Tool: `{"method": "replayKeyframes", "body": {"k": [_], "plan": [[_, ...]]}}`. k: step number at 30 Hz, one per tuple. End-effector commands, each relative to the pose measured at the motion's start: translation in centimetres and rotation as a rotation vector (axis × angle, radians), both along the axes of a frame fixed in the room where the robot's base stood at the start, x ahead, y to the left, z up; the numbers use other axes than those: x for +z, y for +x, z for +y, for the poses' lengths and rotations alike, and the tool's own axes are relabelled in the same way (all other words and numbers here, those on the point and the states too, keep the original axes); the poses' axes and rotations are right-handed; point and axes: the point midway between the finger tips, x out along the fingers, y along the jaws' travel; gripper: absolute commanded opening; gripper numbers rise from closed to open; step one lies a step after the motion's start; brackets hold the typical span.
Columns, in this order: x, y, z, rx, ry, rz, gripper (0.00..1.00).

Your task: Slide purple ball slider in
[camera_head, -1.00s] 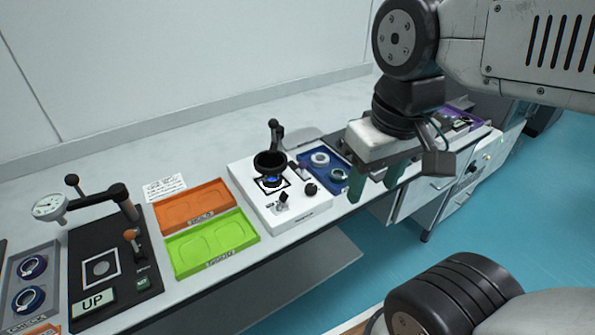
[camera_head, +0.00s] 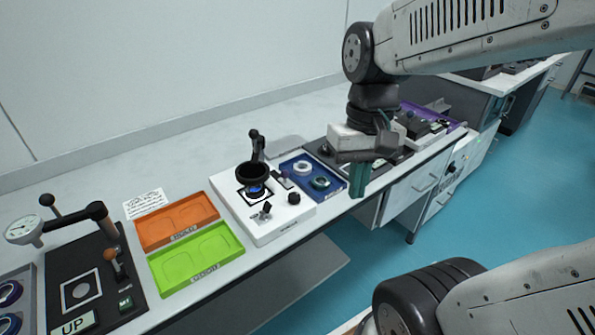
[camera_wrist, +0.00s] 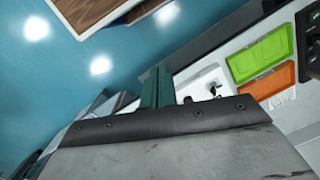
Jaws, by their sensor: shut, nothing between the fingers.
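My gripper (camera_head: 359,181) hangs over the front edge of the long bench, right of the blue tray, with its green fingers together and empty. The fingers also show in the wrist view (camera_wrist: 157,86), pointing away from the bench things. I cannot make out a purple ball slider for certain. A dark panel (camera_head: 318,150) with equipment lies behind my gripper and is partly hidden by it. A purple tray or board (camera_head: 447,120) with dark devices on it lies farther right.
A blue tray (camera_head: 335,194) with rings and a white burner unit (camera_head: 231,205) stand left of my gripper. Orange (camera_head: 177,222) and green (camera_head: 196,268) trays follow, then a black press (camera_head: 111,295). Drawer cabinets (camera_head: 410,195) stand under the bench. The blue floor (camera_head: 480,210) in front is clear.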

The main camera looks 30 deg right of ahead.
Motion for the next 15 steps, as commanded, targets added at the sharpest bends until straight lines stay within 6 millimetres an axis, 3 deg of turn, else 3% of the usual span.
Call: {"method": "replayKeyframes", "body": {"k": [15], "plan": [[-6.7, 9.4, -6.3, -0.703, 0.355, 0.234, 0.0]]}}
